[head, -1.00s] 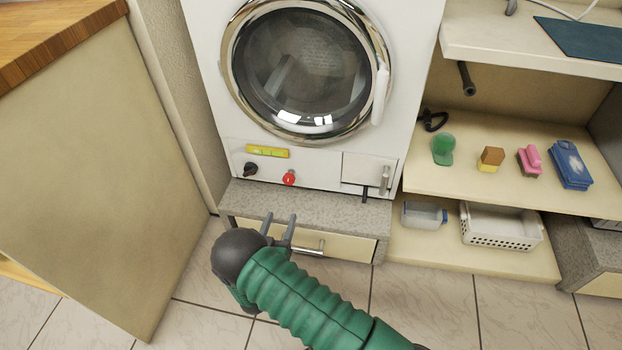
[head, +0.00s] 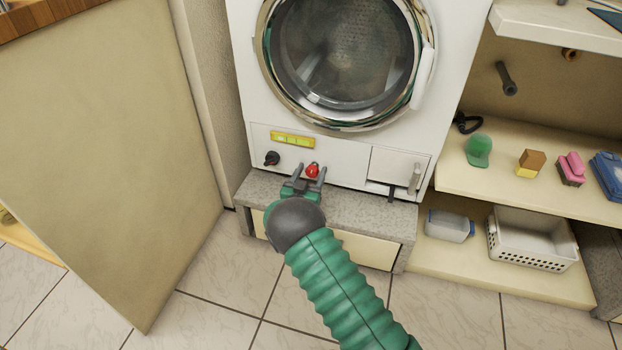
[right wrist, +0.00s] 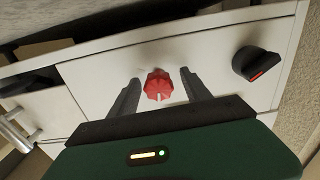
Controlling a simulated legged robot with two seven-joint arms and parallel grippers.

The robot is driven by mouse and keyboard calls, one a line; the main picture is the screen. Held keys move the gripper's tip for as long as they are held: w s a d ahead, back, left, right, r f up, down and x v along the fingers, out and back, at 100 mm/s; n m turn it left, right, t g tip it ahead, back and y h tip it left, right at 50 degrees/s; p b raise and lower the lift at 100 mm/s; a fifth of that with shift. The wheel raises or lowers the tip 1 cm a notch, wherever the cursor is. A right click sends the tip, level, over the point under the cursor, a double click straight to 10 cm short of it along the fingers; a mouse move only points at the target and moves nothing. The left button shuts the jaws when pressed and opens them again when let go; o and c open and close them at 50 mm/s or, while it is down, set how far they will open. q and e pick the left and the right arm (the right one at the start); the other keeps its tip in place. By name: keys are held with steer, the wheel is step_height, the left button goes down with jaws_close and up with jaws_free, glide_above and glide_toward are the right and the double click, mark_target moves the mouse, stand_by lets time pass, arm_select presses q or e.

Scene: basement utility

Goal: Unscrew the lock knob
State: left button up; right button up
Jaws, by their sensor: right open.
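A red knob (head: 312,171) sits on the lower front panel of the white washing machine (head: 345,146). It also shows in the right wrist view (right wrist: 158,85), a ridged red knob. A black knob (head: 272,158) is to its left in the head view and shows at the right in the right wrist view (right wrist: 257,63). My right gripper (head: 308,172) is open in front of the panel. In the right wrist view its two fingers (right wrist: 158,92) stand on either side of the red knob, with gaps on both sides. My left gripper is in neither view.
A yellow label (head: 293,140) is above the knobs. A small panel door with a handle (head: 414,178) is to the right. A grey stone ledge (head: 355,213) lies below the machine. Shelves at right hold a white basket (head: 530,243) and several small items.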

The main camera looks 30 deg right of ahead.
steer(key=shift+d, duration=0.25)
steer(key=shift+a, duration=0.15)
jaws_close()
steer(key=shift+r+p, duration=0.15)
steer(key=shift+p, duration=0.35)
steer(key=shift+m, duration=0.4)
steer(key=shift+f, duration=0.2)
jaws_free()
